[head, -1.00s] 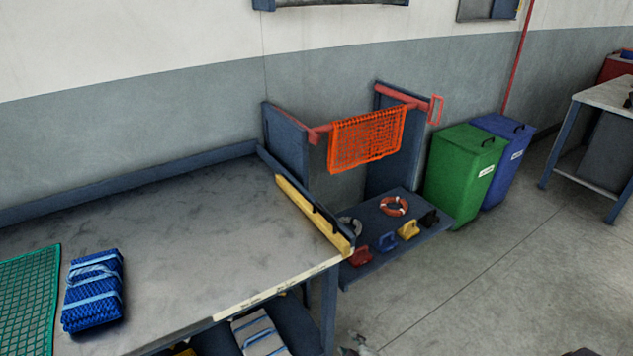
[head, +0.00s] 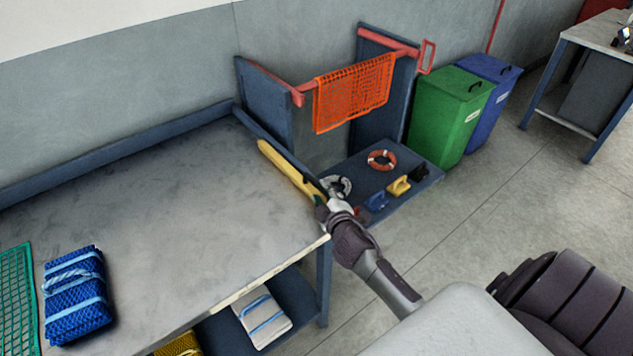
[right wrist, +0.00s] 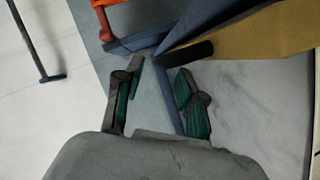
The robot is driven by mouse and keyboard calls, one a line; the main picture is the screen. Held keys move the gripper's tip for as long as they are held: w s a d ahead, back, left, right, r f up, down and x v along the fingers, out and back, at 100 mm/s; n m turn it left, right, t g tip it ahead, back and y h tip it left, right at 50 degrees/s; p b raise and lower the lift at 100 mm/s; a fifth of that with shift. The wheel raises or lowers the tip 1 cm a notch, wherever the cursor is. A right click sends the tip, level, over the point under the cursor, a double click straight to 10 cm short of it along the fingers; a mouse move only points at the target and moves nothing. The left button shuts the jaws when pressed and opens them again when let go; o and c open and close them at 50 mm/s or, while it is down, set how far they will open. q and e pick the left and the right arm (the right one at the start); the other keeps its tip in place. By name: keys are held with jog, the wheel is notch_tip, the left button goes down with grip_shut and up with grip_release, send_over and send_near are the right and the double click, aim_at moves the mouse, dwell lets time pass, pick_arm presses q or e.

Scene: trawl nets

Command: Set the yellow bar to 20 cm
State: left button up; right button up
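The yellow bar (head: 285,168) lies along the right edge of the grey work table (head: 180,200). Its near end is hidden behind my right gripper (head: 334,188) in the head view. The right wrist view shows the yellow bar (right wrist: 255,38) at upper right, with a dark rounded handle (right wrist: 186,56) beside it. My right gripper (right wrist: 160,72) is open there, its two green-padded fingers apart with nothing held between them. The dark handle is just beyond the fingertips, near the right finger. I cannot read any scale. My left gripper is out of view.
A blue folded net (head: 76,295) and a green net (head: 18,300) lie on the table's left. Beyond its right edge stands a rack with an orange net (head: 353,92) and a low shelf with a ring buoy (head: 382,160). Green (head: 446,115) and blue bins stand farther right.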

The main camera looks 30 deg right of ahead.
aim_at(318, 187)
jog(key=shift+x, duration=2.55)
grip_shut()
